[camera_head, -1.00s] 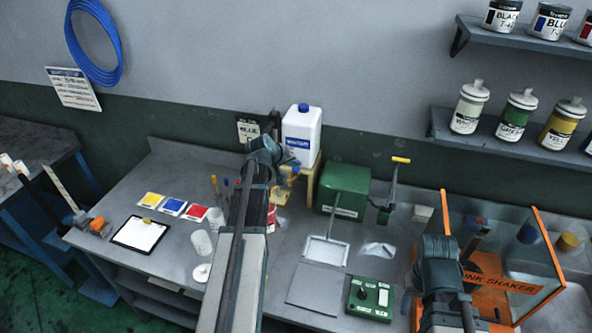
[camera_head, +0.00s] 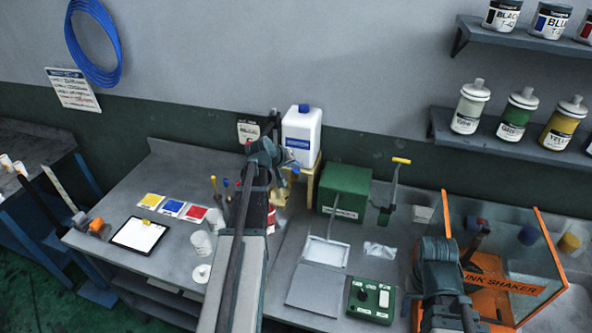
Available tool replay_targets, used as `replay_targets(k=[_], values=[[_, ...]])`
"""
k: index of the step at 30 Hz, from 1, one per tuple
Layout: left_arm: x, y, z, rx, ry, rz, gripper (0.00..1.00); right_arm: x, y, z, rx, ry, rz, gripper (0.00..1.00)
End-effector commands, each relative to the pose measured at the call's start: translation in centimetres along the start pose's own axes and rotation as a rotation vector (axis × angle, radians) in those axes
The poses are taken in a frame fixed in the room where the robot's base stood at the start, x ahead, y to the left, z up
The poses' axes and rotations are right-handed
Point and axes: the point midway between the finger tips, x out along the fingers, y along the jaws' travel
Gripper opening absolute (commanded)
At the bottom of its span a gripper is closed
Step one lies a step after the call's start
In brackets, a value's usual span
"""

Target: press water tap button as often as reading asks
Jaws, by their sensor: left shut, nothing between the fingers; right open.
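The white water container (camera_head: 301,135) with a blue cap and label stands on a yellow wooden stand (camera_head: 314,178) at the back of the bench. A small blue part (camera_head: 295,168), perhaps the tap button, shows at its lower front. My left gripper (camera_head: 284,173) is shut and empty, right in front of the container's lower left. My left arm partly hides this area, and I cannot tell whether the fingers touch the button. My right gripper (camera_head: 478,238) is open and empty near the orange-framed ink shaker (camera_head: 503,285). No reading is legible.
A green box (camera_head: 346,184), a grey tray (camera_head: 326,252) and a green control box (camera_head: 371,300) are right of my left arm. A clipboard (camera_head: 138,236), colour cards (camera_head: 172,208) and white cups (camera_head: 200,243) lie left. Shelves with ink bottles (camera_head: 515,112) hang right.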

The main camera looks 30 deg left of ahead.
Motion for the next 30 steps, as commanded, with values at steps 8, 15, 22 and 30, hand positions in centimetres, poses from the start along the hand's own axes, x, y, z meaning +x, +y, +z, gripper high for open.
replay_targets(k=[8, 15, 22, 30], values=[[0.3, -0.2, 0.2, 0.0, -0.001, 0.0, 0.0, 0.4, 0.0, 0.0, 0.0, 0.0, 0.0, 0.5], [0.4, -0.3, 0.3, 0.0, -0.001, 0.0, 0.0, 0.5, -0.1, 0.0, 0.0, 0.0, 0.0, 0.5], [0.3, -0.2, 0.3, 0.0, -0.001, 0.0, 0.0, 0.5, 0.0, 0.0, 0.0, 0.0, 0.0, 0.5], [-0.5, 0.4, -0.3, 0.0, -0.001, 0.0, 0.0, -0.7, 0.1, 0.0, 0.0, 0.0, 0.0, 0.5]])
